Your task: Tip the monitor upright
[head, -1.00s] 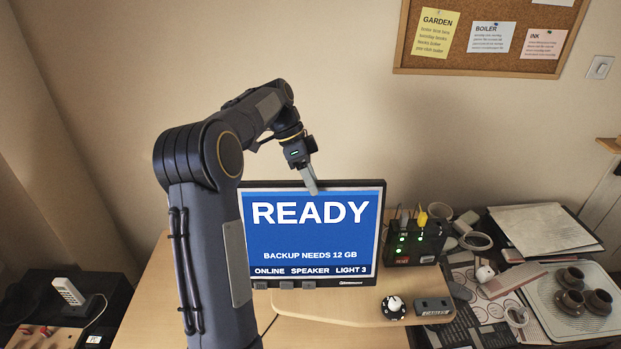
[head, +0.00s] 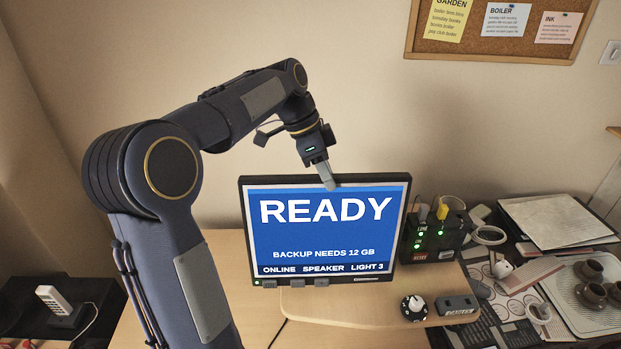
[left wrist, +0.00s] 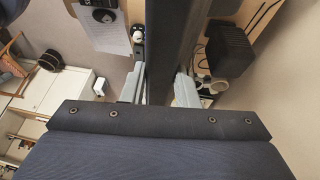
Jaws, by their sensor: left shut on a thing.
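The monitor (head: 325,234) stands on the desk in the head view with its lit blue screen facing me and reading READY. Its frame is black, and its top edge looks wider than its bottom edge; I cannot tell exactly how far it tilts. My left gripper (head: 328,182) reaches down from above and is shut on the middle of the monitor's top edge. In the left wrist view, the two grey fingers of my left gripper (left wrist: 160,72) sit either side of the dark monitor body (left wrist: 172,40). My right gripper is not in view.
A black box (head: 435,237) with green lights and plugged cables stands close right of the monitor. A knob (head: 413,308) and a small dark block (head: 457,306) lie in front. Papers and brown cups (head: 590,285) crowd the right. The wooden desk (head: 225,255) is bare at left.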

